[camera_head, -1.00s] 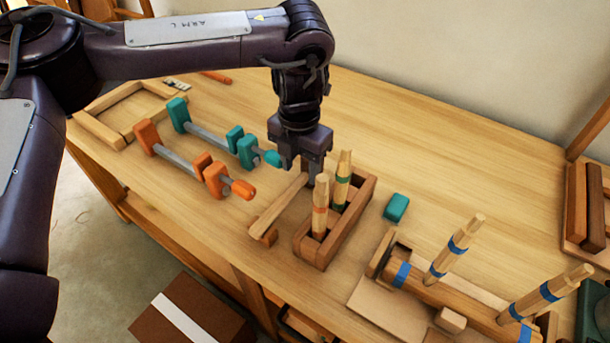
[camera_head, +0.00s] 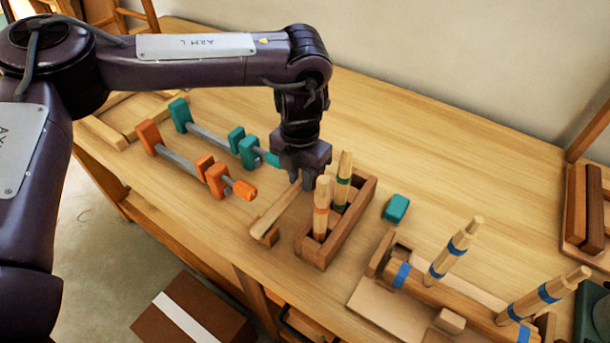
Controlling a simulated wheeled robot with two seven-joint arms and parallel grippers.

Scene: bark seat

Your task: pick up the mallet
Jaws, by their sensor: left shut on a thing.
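The mallet (camera_head: 276,212) looks like a long, pale wooden piece with a small darker block at its near end. It lies on the workbench, left of the brown wooden rack. My left gripper (camera_head: 303,184) points down at the mallet's far end and is shut on it. The gripper body and the rack partly hide the fingertips and that end of the mallet. I see no gap between the mallet and the bench. My right gripper is not in view.
The brown rack (camera_head: 337,246) with two upright pegs (camera_head: 321,208) stands close right of the gripper. An orange clamp (camera_head: 187,160) and a teal clamp (camera_head: 210,137) lie to the left. A teal block (camera_head: 396,208) sits right of the rack. The bench behind is clear.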

